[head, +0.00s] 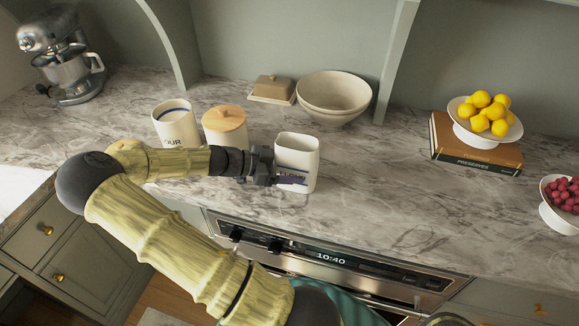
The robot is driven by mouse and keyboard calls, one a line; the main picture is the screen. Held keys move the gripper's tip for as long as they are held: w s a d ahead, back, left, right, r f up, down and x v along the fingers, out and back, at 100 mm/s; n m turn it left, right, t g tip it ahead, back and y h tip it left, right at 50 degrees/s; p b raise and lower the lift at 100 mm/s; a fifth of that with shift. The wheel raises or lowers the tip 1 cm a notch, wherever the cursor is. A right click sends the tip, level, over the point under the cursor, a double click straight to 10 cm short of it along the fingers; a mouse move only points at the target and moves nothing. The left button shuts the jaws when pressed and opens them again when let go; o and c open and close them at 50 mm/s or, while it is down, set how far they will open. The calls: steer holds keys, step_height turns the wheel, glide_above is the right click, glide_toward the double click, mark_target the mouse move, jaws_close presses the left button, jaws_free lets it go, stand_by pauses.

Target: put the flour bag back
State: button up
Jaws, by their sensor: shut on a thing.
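My gripper (283,179) is shut on a white, square-mouthed, bag-like container (297,153), which I take for the flour bag. It stands upright over the front half of the marble counter. A round white canister (175,124) with a blue band and the letters "OUR" stands to the left, partly hidden by my arm.
A wooden-lidded canister (225,125) stands left of the bag. Behind are a butter dish (272,89) and stacked bowls (334,95). Right are books (475,150) under a lemon stand (484,128), and a berry bowl (562,204). Counter (380,195) right of the bag is clear.

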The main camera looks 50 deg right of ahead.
steer(key=o, duration=1.4)
steer(key=shift+w, duration=0.1)
steer(key=b+v, duration=0.2)
steer(key=v, duration=1)
